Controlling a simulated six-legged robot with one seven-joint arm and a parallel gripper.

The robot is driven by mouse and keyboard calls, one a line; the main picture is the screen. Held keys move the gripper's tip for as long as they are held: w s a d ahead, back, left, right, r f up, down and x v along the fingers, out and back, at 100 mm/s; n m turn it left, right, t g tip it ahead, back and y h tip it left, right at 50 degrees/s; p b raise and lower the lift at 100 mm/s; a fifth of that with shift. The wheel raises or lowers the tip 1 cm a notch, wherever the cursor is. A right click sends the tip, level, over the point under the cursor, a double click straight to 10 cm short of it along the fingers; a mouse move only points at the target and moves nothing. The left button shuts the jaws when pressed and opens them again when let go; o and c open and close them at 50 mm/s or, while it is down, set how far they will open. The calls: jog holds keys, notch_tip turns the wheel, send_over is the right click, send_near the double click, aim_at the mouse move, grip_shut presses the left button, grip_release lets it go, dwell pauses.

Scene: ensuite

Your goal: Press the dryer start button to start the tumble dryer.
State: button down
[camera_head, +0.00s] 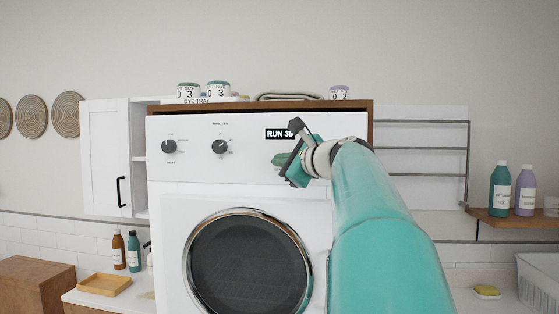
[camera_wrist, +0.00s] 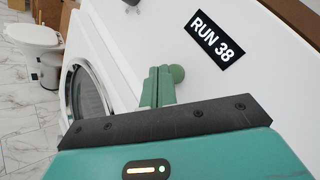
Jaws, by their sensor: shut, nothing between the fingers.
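The white tumble dryer (camera_head: 190,178) stands straight ahead, with a round dark door below its control panel. Its black display (camera_head: 279,133) reads "RUN 38", and the display also shows in the wrist view (camera_wrist: 216,40). A round green button (camera_wrist: 177,73) sits on the panel below the display in the wrist view. My gripper (camera_head: 279,159) is at the panel just under the display, its teal fingers shut and empty. In the wrist view the fingertips (camera_wrist: 158,73) are right beside the button; I cannot tell whether they touch it. In the head view I cannot separate the button from the fingers.
Two dark knobs (camera_head: 219,147) are on the panel's left. Jars (camera_head: 218,90) and a folded cloth (camera_head: 289,97) lie on top of the wooden surround. A wall rack (camera_head: 420,148) and a shelf with bottles (camera_head: 500,190) are to the right. A white cabinet (camera_head: 104,157) is left.

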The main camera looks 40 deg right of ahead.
jog(key=shift+s+a, duration=0.25)
jog(key=s+a, duration=0.3)
jog(key=a, duration=0.1)
jog(key=shift+s+a, duration=0.35)
jog(key=shift+a, duration=0.05)
dwell(0.9)
jog(key=w+a+f+n+g+y, duration=0.1)
jog(key=a+f+n+g+y, duration=0.2)
jog(key=a+f+n, duration=0.65)
jog(key=s+a+f+n+g, duration=0.2)
jog(key=s+a+f+n, duration=0.3)
jog(key=f, duration=0.5)
jog(key=s+a+f+n+g, duration=0.3)
jog(key=s+a+f+n, duration=0.2)
jog(key=f, duration=0.5)
jog(key=s+a+f+n+g+h, duration=0.1)
jog(key=s+a+f+n+g, duration=0.2)
jog(key=s+a+f+n, duration=0.2)
jog(key=a+f+n, duration=0.3)
jog(key=a+f, duration=0.2)
jog(key=f, duration=0.1)
